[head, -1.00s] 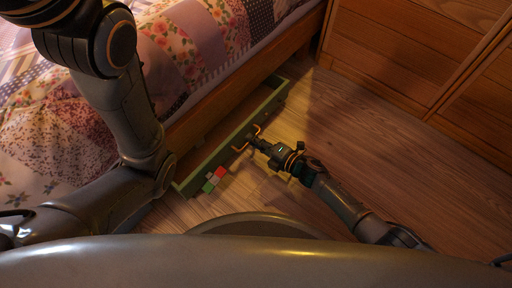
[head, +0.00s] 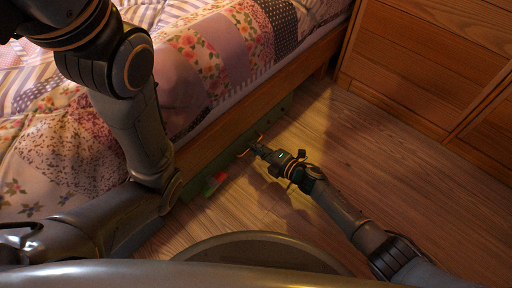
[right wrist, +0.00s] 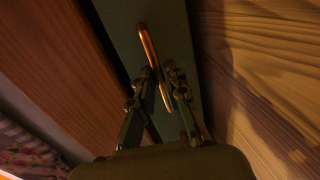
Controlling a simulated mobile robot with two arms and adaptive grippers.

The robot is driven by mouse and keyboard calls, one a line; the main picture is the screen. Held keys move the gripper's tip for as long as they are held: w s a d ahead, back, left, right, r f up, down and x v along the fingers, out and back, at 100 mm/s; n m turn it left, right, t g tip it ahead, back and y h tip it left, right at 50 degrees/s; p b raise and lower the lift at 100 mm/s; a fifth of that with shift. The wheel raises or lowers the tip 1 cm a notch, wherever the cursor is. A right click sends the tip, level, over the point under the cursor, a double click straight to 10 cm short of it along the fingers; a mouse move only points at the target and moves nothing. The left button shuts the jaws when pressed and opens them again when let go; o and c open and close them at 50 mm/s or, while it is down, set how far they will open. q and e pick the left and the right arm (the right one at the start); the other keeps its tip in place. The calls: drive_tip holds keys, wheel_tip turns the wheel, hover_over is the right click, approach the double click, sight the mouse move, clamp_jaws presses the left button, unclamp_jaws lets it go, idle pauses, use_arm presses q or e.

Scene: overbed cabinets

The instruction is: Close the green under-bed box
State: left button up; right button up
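The green under-bed box (head: 276,117) sits beneath the bed's wooden side rail in the head view, with only its long green front showing. Its front fills the middle of the right wrist view (right wrist: 118,22). A brass bar handle (right wrist: 145,40) is fixed to that front. My right gripper (head: 257,148) is at the handle. In the right wrist view its fingers (right wrist: 160,74) lie close on either side of the bar and appear shut on it. My left arm crosses the left of the head view; its gripper is out of view.
The bed with a patchwork quilt (head: 190,50) is above. A wooden cabinet (head: 420,60) stands at right. Wooden floor (head: 340,150) between is clear.

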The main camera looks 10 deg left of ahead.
drive_tip(key=shift+o, duration=1)
drive_tip(key=shift+s+d, duration=0.1)
drive_tip(key=v, duration=1.1)
drive_tip(key=shift+s+d, duration=0.25)
drive_tip(key=shift+d, duration=0.05)
drive_tip(key=shift+r, duration=0.1)
